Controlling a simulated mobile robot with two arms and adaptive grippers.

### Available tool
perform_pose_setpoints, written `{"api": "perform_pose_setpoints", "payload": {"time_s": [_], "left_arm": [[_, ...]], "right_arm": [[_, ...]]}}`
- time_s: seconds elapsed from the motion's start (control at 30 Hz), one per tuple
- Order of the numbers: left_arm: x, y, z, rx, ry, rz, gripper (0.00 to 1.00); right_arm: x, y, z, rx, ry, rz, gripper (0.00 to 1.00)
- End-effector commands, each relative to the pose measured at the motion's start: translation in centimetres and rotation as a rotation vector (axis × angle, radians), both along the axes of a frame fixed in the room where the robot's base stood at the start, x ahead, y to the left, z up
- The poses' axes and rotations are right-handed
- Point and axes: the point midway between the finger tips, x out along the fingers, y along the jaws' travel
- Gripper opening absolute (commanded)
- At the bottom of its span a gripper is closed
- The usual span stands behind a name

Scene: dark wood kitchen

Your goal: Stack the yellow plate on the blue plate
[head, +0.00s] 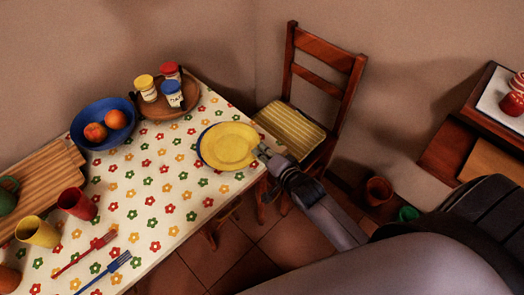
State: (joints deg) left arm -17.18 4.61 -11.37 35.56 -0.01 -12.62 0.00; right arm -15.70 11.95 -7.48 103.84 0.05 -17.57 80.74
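The yellow plate (229,147) lies over the blue plate (200,153) near the right corner of the table. Only a thin blue edge shows at the left of the yellow plate; the rest of the blue plate is hidden. I cannot tell whether the two plates touch. My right gripper (262,153) is at the right rim of the yellow plate, its arm coming from the lower right. Its fingers are small and dark here, so I cannot tell whether they are closed on the rim. My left gripper is not in view.
A blue bowl (88,143) with oranges and a round brown tray (187,104) with several jars stand further back on the table (150,210). Cups and forks lie at the left. A wooden chair (333,95) stands close by the plates' right side.

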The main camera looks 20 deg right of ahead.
Motion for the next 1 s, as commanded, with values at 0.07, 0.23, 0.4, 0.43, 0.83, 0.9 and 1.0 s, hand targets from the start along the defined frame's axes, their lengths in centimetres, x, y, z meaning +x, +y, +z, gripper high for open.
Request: {"api": "perform_pose_setpoints", "payload": {"time_s": [0.07,0.23,0.4,0.43,0.83,0.9,1.0], "left_arm": [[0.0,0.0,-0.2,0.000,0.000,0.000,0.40],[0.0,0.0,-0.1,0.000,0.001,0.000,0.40],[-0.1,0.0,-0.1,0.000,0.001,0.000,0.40],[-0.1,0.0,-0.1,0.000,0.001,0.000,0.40],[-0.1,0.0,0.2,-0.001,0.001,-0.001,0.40],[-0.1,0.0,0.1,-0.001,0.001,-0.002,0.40],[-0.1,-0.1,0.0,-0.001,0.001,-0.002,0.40]], "right_arm": [[0.0,0.0,-0.3,0.001,-0.001,0.000,0.00],[0.0,0.0,-0.4,0.001,0.000,0.000,0.11],[0.0,0.0,-0.4,0.000,0.001,0.000,0.22],[0.0,0.0,-0.4,0.000,0.001,0.000,0.24],[0.0,0.0,0.5,-0.001,-0.001,0.001,0.25],[-0.9,-0.1,0.5,0.001,0.003,0.000,0.25],[-2.6,-0.3,1.1,0.002,0.005,0.000,0.25]]}}
